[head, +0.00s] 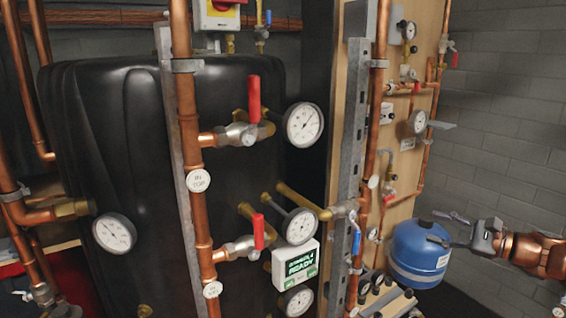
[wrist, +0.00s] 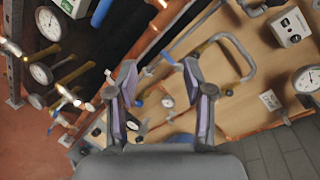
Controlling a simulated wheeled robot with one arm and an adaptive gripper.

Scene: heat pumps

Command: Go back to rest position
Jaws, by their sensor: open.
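My gripper (head: 440,228) is at the right of the head view, with its fingers pointing left in front of the blue tank (head: 418,258). In the wrist view my gripper (wrist: 160,68) has its two fingers spread apart, with nothing between them. Behind the fingers there is a wooden panel (wrist: 215,95) with pipes and gauges. I cannot tell from the frames how far the fingers are from the tank.
A black tank (head: 100,150) stands at the left, with copper pipes (head: 187,110), red-handled valves (head: 254,100) and gauges (head: 304,125) in front. A grey block wall (head: 500,110) bounds the right side.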

